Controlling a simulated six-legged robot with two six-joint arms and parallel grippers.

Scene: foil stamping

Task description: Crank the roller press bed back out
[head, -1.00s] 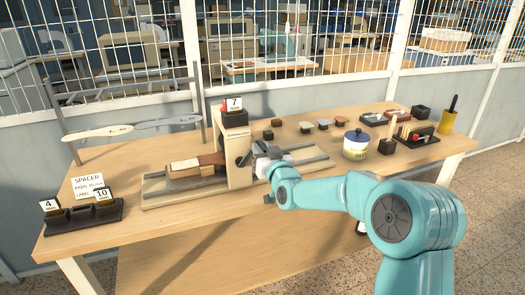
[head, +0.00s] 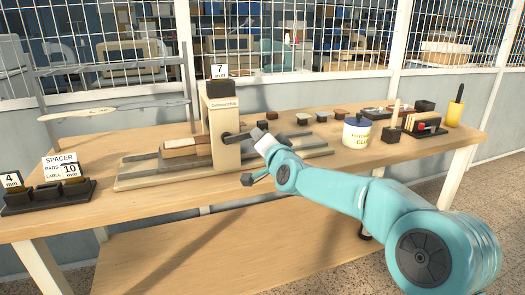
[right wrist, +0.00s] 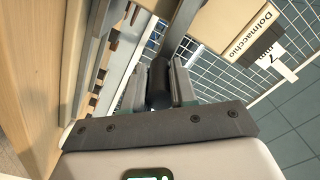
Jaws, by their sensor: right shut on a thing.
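The roller press (head: 222,130) stands on the bench with a pale wooden upright and a dark top. Its crank (head: 238,137) sticks out to the right from the upright's front. My right gripper (head: 257,135) is at the crank's outer end. In the right wrist view its fingers (right wrist: 160,92) are shut on the dark round crank handle (right wrist: 160,75); the crank arm (right wrist: 182,25) runs up from it. A brown-and-tan block (head: 186,147) lies at the left of the upright, over the bed area; the bed itself is partly hidden. My left gripper is not in view.
A spacer rack (head: 48,198) with number cards stands at the bench's left. A glue jar (head: 357,136), small blocks and a dark tray are to the right. A metal rail frame and wire mesh stand behind. The bench front is mostly clear.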

